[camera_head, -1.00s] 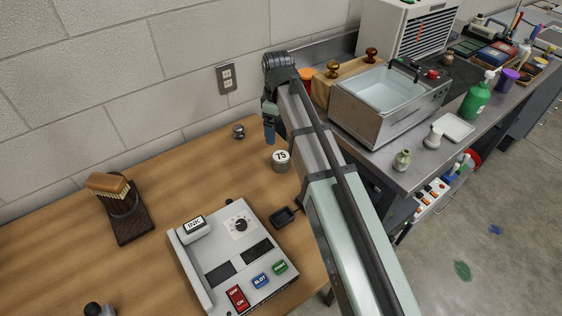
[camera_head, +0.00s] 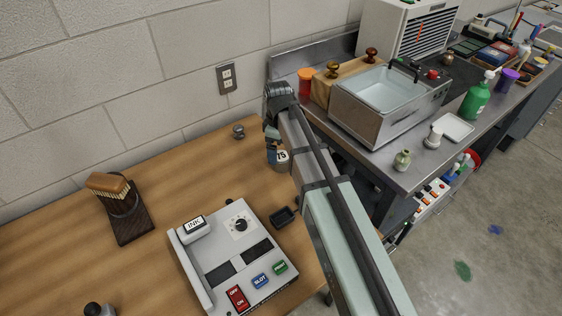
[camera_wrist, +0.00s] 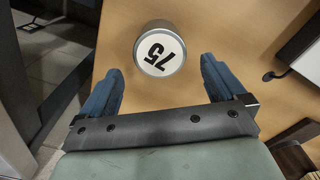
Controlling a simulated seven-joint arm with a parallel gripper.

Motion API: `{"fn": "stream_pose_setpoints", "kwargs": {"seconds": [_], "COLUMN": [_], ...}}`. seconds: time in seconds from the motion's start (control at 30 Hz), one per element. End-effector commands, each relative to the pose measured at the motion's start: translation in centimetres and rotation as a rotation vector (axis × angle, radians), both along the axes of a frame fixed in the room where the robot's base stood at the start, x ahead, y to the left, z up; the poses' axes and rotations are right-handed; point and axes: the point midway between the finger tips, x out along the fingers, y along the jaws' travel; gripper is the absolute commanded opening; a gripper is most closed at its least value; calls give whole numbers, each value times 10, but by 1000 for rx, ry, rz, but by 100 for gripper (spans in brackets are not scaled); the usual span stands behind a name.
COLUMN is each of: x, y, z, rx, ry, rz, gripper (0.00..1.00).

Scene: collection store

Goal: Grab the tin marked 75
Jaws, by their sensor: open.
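The tin marked 75 (camera_head: 279,157) stands upright on the wooden table near its right edge. In the head view my arm covers part of it. In the wrist view the tin (camera_wrist: 159,50) shows its round white lid with a black 75, upside down there. My gripper (camera_wrist: 161,78) has two blue fingers spread wide apart and nothing between them is held. The tin lies just beyond the fingertips, roughly centred between them. In the head view my gripper (camera_head: 271,140) is at the tin's back left and mostly hidden by the arm.
A grey machine (camera_head: 238,257) with an ink box (camera_head: 193,226) stands in front of the tin. A small black tray (camera_head: 284,217) lies between them. A small metal knob-like object (camera_head: 238,131) stands behind. A brush on a dark stand (camera_head: 122,205) is at left. The steel bench (camera_head: 385,178) is at right.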

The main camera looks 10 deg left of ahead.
Motion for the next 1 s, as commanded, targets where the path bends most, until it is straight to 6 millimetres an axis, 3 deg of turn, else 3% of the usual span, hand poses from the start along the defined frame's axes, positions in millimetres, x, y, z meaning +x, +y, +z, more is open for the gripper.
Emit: {"fn": "stream_pose_setpoints", "kwargs": {"seconds": [0.17, 0.5, 0.8, 1.0], "x": [-2, -4, -4, -4], "y": [-3, -10, -10, -10], "z": [-8, -46, -51, -51], "rx": [-1, -1, 0, 0], "ry": [1, 1, 0, 0], "rz": [-1, -1, -1, -1], "gripper": [97, 97, 97, 80]}}
